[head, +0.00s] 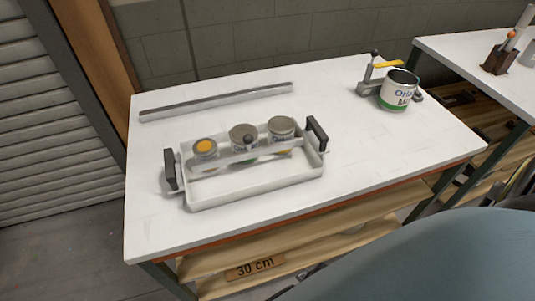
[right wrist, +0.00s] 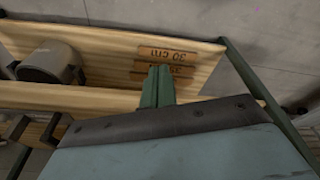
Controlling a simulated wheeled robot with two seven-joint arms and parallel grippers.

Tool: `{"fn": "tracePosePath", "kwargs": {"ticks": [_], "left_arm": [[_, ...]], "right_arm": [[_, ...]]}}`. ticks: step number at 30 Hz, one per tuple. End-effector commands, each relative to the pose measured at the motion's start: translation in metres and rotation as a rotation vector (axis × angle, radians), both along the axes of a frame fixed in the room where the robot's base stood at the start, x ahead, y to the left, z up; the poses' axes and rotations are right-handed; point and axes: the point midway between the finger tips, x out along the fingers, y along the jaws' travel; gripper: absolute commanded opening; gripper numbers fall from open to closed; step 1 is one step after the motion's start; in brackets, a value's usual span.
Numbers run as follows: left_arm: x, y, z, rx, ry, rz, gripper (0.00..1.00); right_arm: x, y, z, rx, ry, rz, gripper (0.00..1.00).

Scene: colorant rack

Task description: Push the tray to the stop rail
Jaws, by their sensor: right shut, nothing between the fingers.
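The white tray (head: 258,191) stands on the white table, with a dark upright handle at each end. It holds three cans: one with a yellow-orange top (head: 205,147) at the left, a grey-topped one (head: 243,134) in the middle and another (head: 282,126) at the right. The stop rail (head: 217,101) is a long grey bar behind the tray, with a strip of bare tabletop between them. My right gripper (right wrist: 160,72) is shut and empty in the right wrist view, over the shelves below the tabletop and away from the tray. My left gripper is out of view.
A labelled can (head: 398,92) stands beside a clamp-like device with a yellow lever (head: 387,64) at the table's back right. A second table (head: 478,57) is at the right. The right wrist view shows a grey pot (right wrist: 50,62) on a shelf. The front-right tabletop is clear.

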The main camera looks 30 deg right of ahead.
Motion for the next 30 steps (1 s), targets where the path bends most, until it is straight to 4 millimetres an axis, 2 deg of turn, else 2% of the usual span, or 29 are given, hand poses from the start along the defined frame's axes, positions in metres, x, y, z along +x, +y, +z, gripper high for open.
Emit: {"fn": "tracePosePath", "kwargs": {"ticks": [1,3,7,12,20,21,24,30], "left_arm": [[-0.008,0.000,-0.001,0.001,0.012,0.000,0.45],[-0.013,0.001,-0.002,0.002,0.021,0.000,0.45],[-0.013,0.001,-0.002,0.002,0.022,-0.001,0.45],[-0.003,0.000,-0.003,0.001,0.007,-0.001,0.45],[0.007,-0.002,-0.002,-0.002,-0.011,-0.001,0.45],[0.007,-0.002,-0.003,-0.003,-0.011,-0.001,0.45],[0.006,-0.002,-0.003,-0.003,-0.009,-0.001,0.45],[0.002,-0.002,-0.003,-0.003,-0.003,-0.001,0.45]], "right_arm": [[0.026,0.004,0.023,0.011,-0.030,-0.003,0.00],[0.053,0.010,0.054,0.025,-0.052,-0.009,0.00],[0.089,0.025,0.117,0.056,-0.090,-0.005,0.00],[0.109,0.042,0.188,0.088,-0.122,0.016,0.00],[0.121,0.061,0.280,0.126,-0.168,0.065,0.00],[0.125,0.065,0.297,0.132,-0.177,0.080,0.00],[0.136,0.068,0.318,0.141,-0.175,0.093,0.00],[0.165,0.059,0.338,0.129,-0.155,0.074,0.00]]}}
